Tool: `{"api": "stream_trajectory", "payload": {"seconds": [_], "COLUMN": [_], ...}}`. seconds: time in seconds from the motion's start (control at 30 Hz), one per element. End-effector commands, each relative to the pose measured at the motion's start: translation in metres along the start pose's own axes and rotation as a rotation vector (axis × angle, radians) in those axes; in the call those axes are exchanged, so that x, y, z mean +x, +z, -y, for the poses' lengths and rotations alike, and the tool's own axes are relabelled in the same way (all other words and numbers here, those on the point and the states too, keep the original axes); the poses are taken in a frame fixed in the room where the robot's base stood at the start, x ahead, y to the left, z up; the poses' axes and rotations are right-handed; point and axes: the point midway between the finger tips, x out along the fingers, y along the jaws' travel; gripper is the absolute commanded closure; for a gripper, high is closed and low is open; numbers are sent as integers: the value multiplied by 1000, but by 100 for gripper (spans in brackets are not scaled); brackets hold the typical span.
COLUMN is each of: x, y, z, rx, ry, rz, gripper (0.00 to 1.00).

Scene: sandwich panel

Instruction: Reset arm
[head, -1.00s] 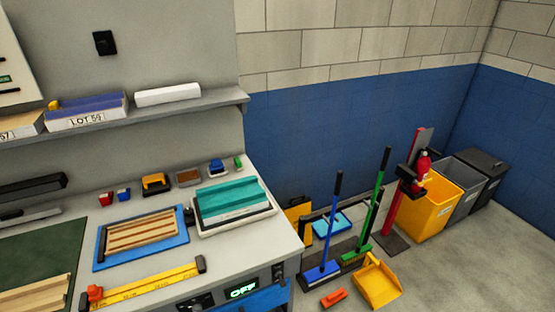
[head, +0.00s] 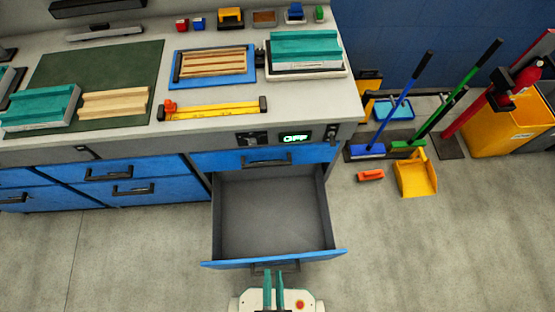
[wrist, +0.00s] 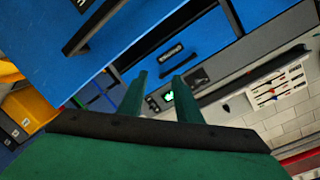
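My gripper (head: 274,289) is at the bottom of the head view, just in front of the pulled-out drawer (head: 275,258). Its two green fingers also show in the wrist view (wrist: 162,98), spread apart with nothing between them. The drawer's dark handle (wrist: 95,27) is at the upper left of the wrist view, apart from the fingers. The drawer is open, and its grey inside looks empty. Most of my arm is out of view.
The workbench (head: 180,128) carries teal blocks, a blue tray (head: 238,77) with wooden strips and a yellow level (head: 212,109). A lit panel (head: 295,138) reads OFF. Brooms, a yellow dustpan (head: 416,178) and an orange brush (head: 370,175) stand or lie right. The floor left of the drawer is clear.

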Motion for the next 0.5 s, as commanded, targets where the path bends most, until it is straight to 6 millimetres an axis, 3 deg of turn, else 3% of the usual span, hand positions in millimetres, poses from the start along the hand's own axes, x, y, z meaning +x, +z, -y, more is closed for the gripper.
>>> {"api": "stream_trajectory", "payload": {"seconds": [0.5], "x": [22], "y": [-162], "z": [136], "rx": [-553], "ry": [77], "rz": [47], "gripper": [69]}}
